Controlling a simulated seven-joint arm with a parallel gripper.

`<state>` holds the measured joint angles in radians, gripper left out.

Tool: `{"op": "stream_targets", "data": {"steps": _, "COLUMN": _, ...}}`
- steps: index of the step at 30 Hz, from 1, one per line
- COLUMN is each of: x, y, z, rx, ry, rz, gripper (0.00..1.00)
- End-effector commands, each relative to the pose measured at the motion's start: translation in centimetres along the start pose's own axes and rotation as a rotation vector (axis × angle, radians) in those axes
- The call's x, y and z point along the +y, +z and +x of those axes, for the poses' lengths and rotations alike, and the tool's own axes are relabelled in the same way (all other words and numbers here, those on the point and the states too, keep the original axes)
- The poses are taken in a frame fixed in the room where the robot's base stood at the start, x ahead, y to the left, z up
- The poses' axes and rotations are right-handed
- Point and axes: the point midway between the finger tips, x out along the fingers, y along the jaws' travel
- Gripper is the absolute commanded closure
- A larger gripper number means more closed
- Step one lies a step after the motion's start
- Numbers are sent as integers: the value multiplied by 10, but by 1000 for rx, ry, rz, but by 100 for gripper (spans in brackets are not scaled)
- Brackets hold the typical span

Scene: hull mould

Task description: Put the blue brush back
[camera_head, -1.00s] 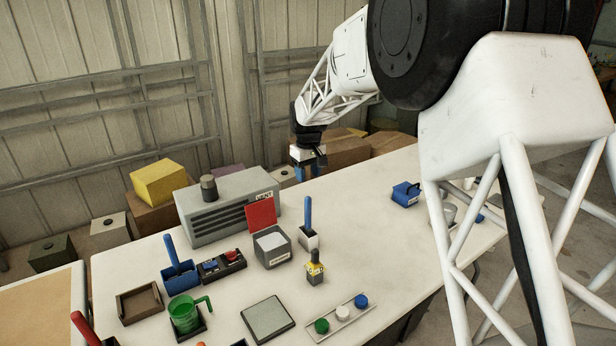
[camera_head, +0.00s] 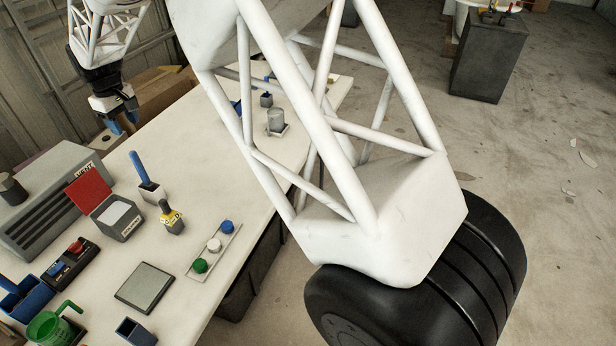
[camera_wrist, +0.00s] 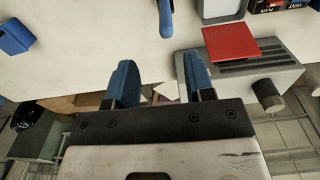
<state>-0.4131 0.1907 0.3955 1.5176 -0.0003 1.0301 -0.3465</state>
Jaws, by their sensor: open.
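A blue-handled tool (camera_head: 139,168) stands tilted in a small pale holder on the white table, right of the red-lidded box. Its lower end is hidden, so I cannot tell whether it is the blue brush. Its handle also shows at the top of the wrist view (camera_wrist: 166,18). A second blue handle (camera_head: 6,284) is cut by the left edge, at a blue holder (camera_head: 24,302). My gripper (camera_head: 124,122) is beyond these, near the table's back edge. In the wrist view its blue fingers (camera_wrist: 160,80) are apart with nothing between them.
The grey vent box (camera_head: 50,205) and red-lidded box (camera_head: 120,218) stand at the left. A yellow-banded brush-like tool (camera_head: 172,217), a button strip (camera_head: 213,247), a grey pad (camera_head: 145,287) and a green jug (camera_head: 48,328) are nearer. My arm hides part of the table's right side.

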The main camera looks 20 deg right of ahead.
Motion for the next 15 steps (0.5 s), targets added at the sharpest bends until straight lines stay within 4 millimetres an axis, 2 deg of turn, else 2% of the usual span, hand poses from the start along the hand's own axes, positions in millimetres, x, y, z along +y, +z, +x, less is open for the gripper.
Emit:
{"op": "stream_targets", "data": {"steps": 5, "x": 11, "y": 40, "z": -27, "rx": 16, "ry": 7, "rz": 51, "gripper": 51}}
{"op": "stream_targets", "data": {"steps": 15, "x": 26, "y": 150, "z": -81, "rx": 51, "ry": 22, "rz": 188, "gripper": 51}}
